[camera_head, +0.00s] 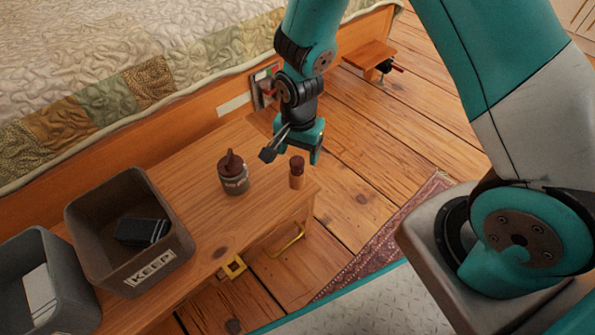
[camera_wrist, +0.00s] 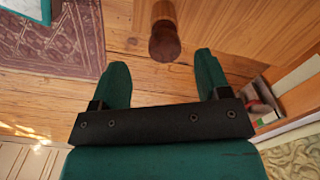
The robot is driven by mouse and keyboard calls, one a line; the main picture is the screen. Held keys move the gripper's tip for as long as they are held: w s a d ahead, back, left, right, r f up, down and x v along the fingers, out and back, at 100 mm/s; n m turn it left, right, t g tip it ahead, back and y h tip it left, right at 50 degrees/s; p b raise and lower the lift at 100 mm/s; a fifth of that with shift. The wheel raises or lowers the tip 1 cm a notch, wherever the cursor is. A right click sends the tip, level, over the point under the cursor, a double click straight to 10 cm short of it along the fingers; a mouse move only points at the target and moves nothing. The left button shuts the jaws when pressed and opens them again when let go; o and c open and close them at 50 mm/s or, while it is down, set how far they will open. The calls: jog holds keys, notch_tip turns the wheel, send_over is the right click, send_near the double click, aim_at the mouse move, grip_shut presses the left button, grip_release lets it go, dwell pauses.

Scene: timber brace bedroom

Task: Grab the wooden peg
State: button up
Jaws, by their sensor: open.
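The wooden peg (camera_head: 297,178) is a short upright cylinder with a darker brown top. It stands near the right end of the wooden bench. In the wrist view, the peg (camera_wrist: 164,32) is at the top middle, in line with the gap between the fingers and just beyond their tips. My gripper (camera_head: 291,154) hangs close to the peg in the head view. Its teal fingers show spread apart in the wrist view (camera_wrist: 161,62), with nothing between them.
A jar with a dark pointed cap (camera_head: 233,178) stands left of the peg on the bench (camera_head: 205,205). The bed (camera_head: 110,75) lies behind. Wooden floor is right of the bench.

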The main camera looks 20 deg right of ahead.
aim_at(297, 160)
jog(key=f+b, duration=0.1)
jog(key=f, duration=0.1)
jog(key=f+b, duration=0.2)
jog(key=f, duration=0.1)
jog(key=shift+w+f, duration=0.3)
jog(key=c, duration=1)
